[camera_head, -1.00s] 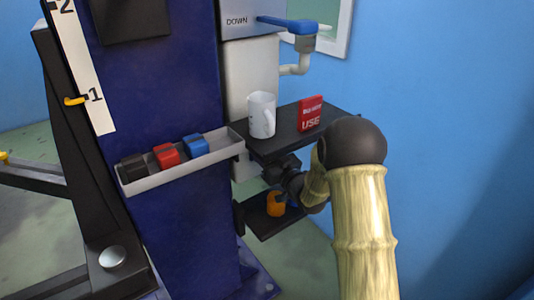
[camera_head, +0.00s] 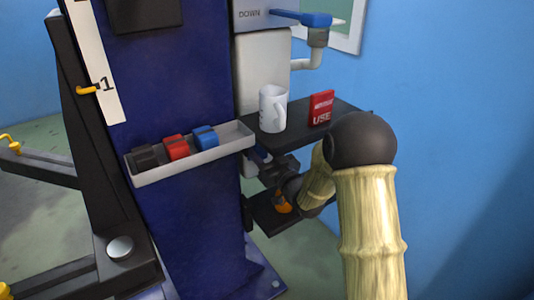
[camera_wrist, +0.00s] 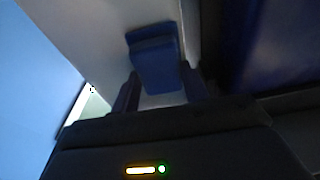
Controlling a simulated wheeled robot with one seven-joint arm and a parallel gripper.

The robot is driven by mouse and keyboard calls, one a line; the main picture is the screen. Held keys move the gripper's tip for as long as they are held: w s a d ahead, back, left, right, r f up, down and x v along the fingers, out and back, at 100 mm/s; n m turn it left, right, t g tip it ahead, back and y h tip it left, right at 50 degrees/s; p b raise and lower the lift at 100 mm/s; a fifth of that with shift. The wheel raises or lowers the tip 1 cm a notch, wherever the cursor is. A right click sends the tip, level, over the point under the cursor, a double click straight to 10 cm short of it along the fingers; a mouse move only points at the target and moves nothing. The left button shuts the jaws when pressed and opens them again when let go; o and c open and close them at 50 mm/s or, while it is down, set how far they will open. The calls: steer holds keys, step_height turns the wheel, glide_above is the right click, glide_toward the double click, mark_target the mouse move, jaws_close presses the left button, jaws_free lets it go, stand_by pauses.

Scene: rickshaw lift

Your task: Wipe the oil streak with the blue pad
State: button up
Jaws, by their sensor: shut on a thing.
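My gripper (camera_wrist: 160,86) is shut on the blue pad (camera_wrist: 156,62), with one finger on each side of it in the wrist view. The pad is in front of a pale surface; I cannot tell whether it touches it. In the head view my gripper (camera_head: 268,170) is under the upper dark shelf, close to the white housing (camera_head: 262,72) beside the blue column. A small bit of blue shows there at the gripper. I cannot make out the oil streak in either view.
The upper shelf (camera_head: 345,112) above my gripper carries a white mug (camera_head: 272,108) and a red box (camera_head: 321,108). A lower shelf (camera_head: 272,217) holds an orange item (camera_head: 283,204). A tray (camera_head: 195,165) on the blue column (camera_head: 190,225) holds black, red and blue blocks.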

mark_target(255, 148)
steer(key=shift+s+a, duration=0.3)
steer(key=shift+a, duration=0.25)
steer(key=shift+s+a, duration=0.25)
steer(key=shift+a, duration=0.25)
step_height(255, 148, up, 2)
steer(key=shift+s+p, duration=0.1)
steer(key=shift+p, duration=0.3)
steer(key=shift+d, duration=0.1)
steer(key=shift+w+d, duration=1.1)
steer(key=shift+d, duration=0.3)
steer(key=shift+w+d+r, duration=0.1)
